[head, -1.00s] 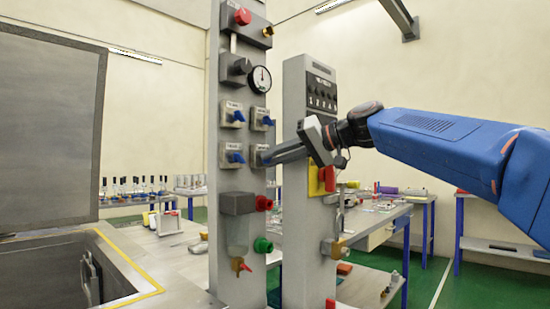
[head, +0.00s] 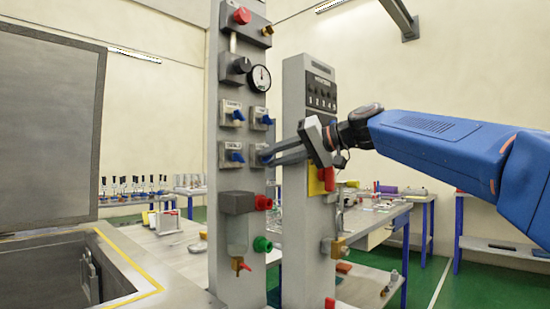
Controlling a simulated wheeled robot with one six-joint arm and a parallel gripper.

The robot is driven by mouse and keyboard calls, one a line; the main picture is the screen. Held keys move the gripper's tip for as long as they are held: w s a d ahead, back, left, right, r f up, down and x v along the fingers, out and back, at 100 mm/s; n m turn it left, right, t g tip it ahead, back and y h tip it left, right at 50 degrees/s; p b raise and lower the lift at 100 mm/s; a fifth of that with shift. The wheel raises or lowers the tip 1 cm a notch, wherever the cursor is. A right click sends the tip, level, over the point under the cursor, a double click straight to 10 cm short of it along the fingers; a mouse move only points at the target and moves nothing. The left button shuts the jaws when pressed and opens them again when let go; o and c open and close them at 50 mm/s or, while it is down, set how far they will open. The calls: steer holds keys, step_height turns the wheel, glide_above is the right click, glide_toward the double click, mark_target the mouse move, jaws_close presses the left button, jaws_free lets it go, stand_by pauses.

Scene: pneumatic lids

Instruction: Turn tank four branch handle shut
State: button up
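A grey panel post carries blue valve handles in two rows of two: upper left (head: 233,115), upper right (head: 265,121), lower left (head: 234,157) and lower right (head: 265,159). The labels are too small to read for certain; the lower-right one is probably tank four. My gripper (head: 268,157) is at the lower-right handle, coming from the right. Its dark fingers look parted, with some blue handle showing at their tips. They partly hide this handle, so its exact angle and any contact are unclear.
A second grey post (head: 295,205) with a red handle (head: 326,178) on a yellow plate stands close by, under my wrist. A gauge (head: 260,79) and red knob (head: 242,15) are higher on the panel. An open tank (head: 125,262) lies left.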

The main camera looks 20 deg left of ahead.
steer(key=shift+d, duration=0.1)
steer(key=v, duration=1.7)
steer(key=shift+r, duration=0.2)
